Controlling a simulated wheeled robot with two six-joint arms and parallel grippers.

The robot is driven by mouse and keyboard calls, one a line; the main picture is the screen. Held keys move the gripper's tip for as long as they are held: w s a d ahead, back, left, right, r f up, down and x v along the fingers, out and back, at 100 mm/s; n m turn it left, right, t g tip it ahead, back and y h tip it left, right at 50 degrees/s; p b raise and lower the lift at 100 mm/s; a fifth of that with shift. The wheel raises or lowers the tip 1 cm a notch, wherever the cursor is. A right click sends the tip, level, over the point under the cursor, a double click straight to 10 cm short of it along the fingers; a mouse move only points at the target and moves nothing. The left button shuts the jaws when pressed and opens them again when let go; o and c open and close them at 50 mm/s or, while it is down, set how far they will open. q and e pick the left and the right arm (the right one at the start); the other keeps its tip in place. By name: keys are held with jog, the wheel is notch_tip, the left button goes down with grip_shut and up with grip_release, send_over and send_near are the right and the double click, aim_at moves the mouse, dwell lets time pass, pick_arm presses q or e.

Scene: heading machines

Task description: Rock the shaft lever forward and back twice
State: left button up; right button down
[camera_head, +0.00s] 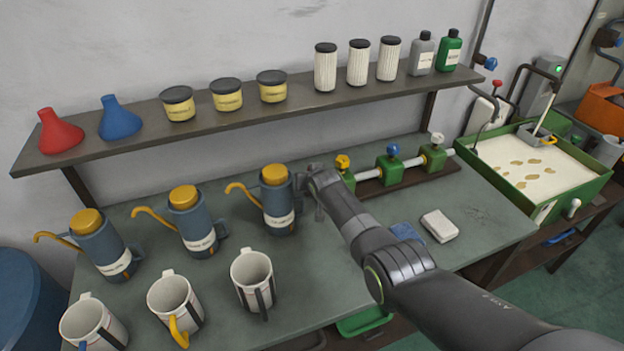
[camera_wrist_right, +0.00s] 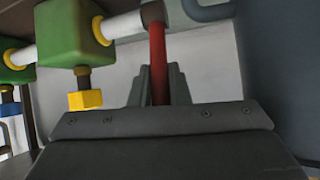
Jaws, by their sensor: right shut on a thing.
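The red shaft lever (camera_wrist_right: 157,55) hangs from the dark collar at the end of a pale shaft (camera_wrist_right: 122,25) in the right wrist view. My right gripper (camera_wrist_right: 161,84) is shut on the lever, one finger on each side. In the head view my right gripper (camera_head: 314,190) is at the left end of the shaft assembly and hides the lever there. The shaft runs through several green bearing blocks (camera_head: 390,171) with yellow and blue caps, on a dark base (camera_head: 375,188). My left gripper is not in view.
A blue oil can (camera_head: 278,200) stands close to the left of my right gripper. More cans and several white mugs (camera_head: 251,272) stand further left. A white block (camera_head: 440,226) and blue cloth (camera_head: 405,232) lie right of my arm. A shelf (camera_head: 290,95) runs above.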

jog(key=shift+r, duration=0.1)
jog(key=c, duration=1.4)
grip_release()
jog(key=shift+o, duration=0.2)
